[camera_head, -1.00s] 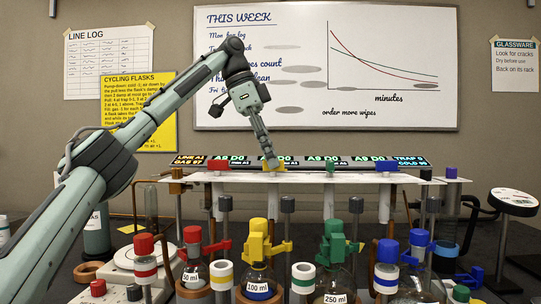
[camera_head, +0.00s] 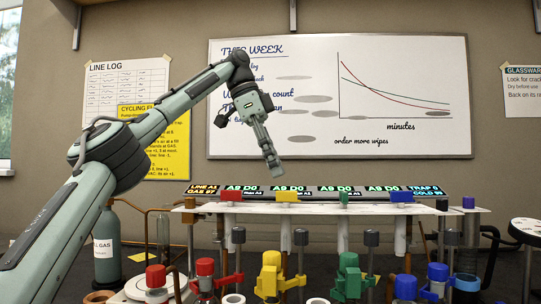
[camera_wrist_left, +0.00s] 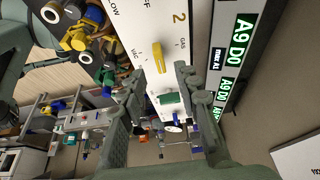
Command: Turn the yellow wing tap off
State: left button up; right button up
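The yellow wing tap (camera_head: 286,196) sits on the white rail, second from the left, between a red tap and a green tap. In the left wrist view the yellow tap (camera_wrist_left: 158,57) lies on the panel between the GAS and VAC labels. Its long side runs roughly up and down in that picture, along the row of taps. My left gripper (camera_head: 275,175) points down just above it, with a small gap in the head view. In the wrist view its fingers (camera_wrist_left: 158,72) are apart, with nothing between them. My right gripper is in neither view.
Red (camera_head: 231,195), green (camera_head: 343,196) and blue (camera_head: 401,196) taps share the white rail (camera_head: 450,213). A lit display strip (camera_head: 320,191) runs behind it. The air above the rail is free.

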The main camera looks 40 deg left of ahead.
pick_arm(q)
jog(key=shift+v, duration=1.3)
